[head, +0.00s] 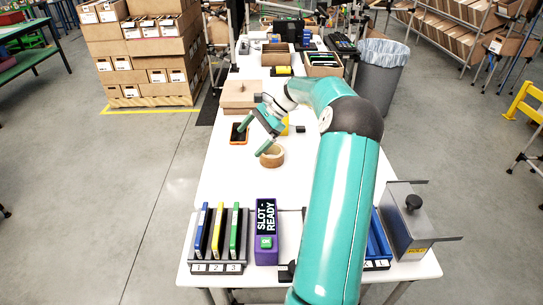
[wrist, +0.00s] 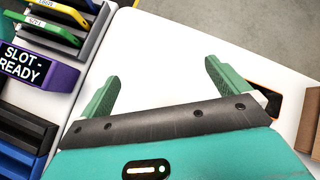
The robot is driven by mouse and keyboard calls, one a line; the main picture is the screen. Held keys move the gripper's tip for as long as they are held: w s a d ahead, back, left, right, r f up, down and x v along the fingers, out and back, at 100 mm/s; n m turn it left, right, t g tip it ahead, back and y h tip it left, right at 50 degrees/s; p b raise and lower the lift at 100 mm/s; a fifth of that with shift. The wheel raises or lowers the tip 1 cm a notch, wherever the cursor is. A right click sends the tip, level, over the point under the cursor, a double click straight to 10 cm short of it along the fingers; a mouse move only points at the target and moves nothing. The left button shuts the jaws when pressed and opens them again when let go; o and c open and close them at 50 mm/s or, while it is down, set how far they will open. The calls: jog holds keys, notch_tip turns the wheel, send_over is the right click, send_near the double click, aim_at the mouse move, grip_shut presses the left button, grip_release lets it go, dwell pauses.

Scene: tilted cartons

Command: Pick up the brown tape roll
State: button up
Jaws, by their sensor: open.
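The brown tape roll (head: 278,160) sits on the white table in the head view, its ring opening facing up. My gripper (head: 252,139) is open above and to the left of the roll in that view. One green finger overlaps the roll's upper left rim in the picture; I cannot tell whether it touches. In the wrist view my gripper (wrist: 160,70) shows two green fingers spread wide with only bare white table between them. The roll is not visible in the wrist view.
An orange-edged phone (head: 239,133) lies left of the gripper. A brown carton (head: 240,95) stands behind it, and a yellow object (head: 285,128) is partly hidden by my arm. The slot rack (head: 218,240) and purple SLOT-READY box (head: 266,230) stand at the front. The table's left-middle is clear.

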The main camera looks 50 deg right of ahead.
aim_at(272, 155)
jog(key=s+d+f+m+t, duration=0.1)
jog(key=d, duration=0.2)
jog(key=s+d+f+m+t+y, duration=0.1)
jog(key=d+f, duration=0.1)
jog(key=d, duration=0.2)
jog(key=s+d+f+m, duration=0.1)
jog(key=s+d, duration=0.1)
jog(key=d, duration=0.1)
jog(key=shift+d+f+m+t, duration=0.15)
jog(key=shift+m+t, duration=0.25)
jog(key=s+d+f+m+t, duration=0.1)
jog(key=d, duration=0.1)
jog(key=s+d+f+m, duration=0.1)
jog(key=s+d, duration=0.1)
jog(key=s+d+f+m+t, duration=0.1)
jog(key=s+d, duration=0.1)
jog(key=d, duration=0.1)
jog(key=shift+s+f+t+y, duration=0.1)
jog(key=shift+t+y, duration=0.2)
jog(key=x, duration=1.3)
jog(key=shift+a, duration=0.3)
jog(key=c, duration=0.9)
